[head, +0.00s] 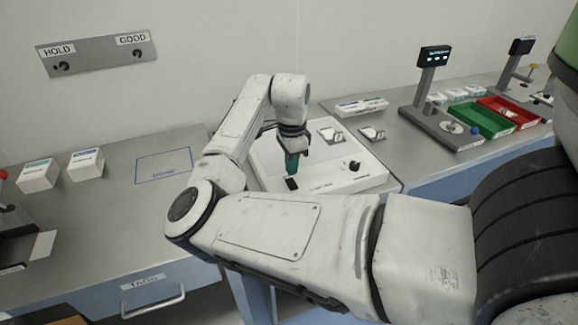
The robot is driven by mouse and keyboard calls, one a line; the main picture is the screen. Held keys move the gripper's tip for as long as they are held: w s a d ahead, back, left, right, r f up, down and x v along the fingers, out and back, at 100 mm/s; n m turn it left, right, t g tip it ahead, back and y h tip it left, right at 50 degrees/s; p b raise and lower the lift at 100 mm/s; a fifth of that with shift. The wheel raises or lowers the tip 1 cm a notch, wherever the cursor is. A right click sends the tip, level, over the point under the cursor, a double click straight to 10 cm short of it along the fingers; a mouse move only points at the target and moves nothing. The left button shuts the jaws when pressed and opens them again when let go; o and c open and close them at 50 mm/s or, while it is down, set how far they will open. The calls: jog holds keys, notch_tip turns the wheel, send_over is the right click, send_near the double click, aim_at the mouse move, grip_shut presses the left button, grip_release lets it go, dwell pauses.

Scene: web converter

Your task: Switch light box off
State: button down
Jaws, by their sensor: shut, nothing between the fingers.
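The light box (336,181) is a low white box on the grey counter, with small dark lettering on its front strip. A black switch (291,183) sits on the left part of that strip, and a black round knob (354,165) on the right part. My gripper (291,170) points down just above the black switch, its teal fingers shut and empty. I cannot tell whether the fingertips touch the switch. My arm hides part of the box's left side. The switch's position is too small to read.
Small metallic items (371,133) lie at the box's right edge. A scale-like device with a display (435,55), a green tray (481,119) and a red tray (513,111) stand to the right. White boxes (87,163) and a blue-outlined area (164,166) are on the left counter.

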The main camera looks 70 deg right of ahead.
aim_at(291, 184)
notch_tip(291, 184, up, 10)
jog(key=b, duration=0.2)
jog(key=shift+b, duration=0.3)
